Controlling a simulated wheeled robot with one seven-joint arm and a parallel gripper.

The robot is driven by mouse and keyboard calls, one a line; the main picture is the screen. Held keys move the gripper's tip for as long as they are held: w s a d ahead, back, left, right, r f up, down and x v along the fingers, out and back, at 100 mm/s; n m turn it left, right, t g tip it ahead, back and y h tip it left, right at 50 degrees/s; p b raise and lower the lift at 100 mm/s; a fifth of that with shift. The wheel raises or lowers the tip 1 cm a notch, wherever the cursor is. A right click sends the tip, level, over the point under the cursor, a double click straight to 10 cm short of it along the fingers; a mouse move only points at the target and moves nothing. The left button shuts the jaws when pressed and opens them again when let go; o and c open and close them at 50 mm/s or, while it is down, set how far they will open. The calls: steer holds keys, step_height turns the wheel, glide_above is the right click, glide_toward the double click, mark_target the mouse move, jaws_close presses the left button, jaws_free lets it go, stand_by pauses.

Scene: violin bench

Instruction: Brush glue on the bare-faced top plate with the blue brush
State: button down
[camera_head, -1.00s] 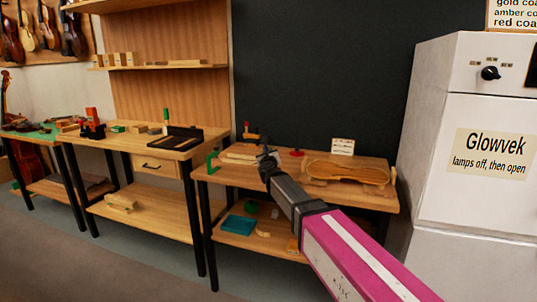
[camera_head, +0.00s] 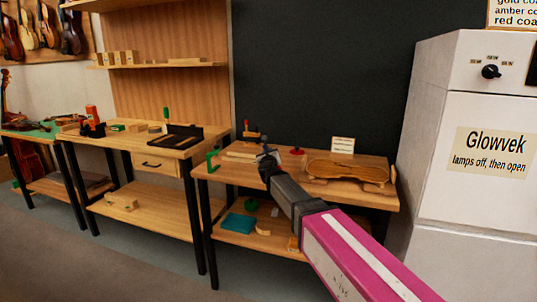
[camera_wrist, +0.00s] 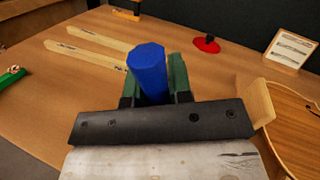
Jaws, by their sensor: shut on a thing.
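In the wrist view, my gripper (camera_wrist: 152,92) is shut on the blue brush (camera_wrist: 147,65). Only its blue handle shows between the dark green fingers, and its bristle end is hidden. In the head view, my gripper (camera_head: 266,152) is over the right bench, left of a violin-shaped plate (camera_head: 345,169). That plate rests on pale wooden supports. In the wrist view the plate (camera_wrist: 296,125) shows at the right edge, apart from the gripper. I cannot tell from these frames whether its face is bare.
A red disc-based thing (camera_wrist: 207,43) and a small white card stand (camera_wrist: 290,49) are behind. Pale wooden strips (camera_wrist: 92,48) lie at the back left, and a green clamp (camera_wrist: 12,76) is on the left edge. The white Glowvek cabinet (camera_head: 480,150) stands right of the bench.

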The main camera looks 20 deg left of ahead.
steer(key=shift+f, duration=0.5)
stand_by(1.2)
step_height(320, 180, up, 7)
stand_by(1.1)
stand_by(0.4)
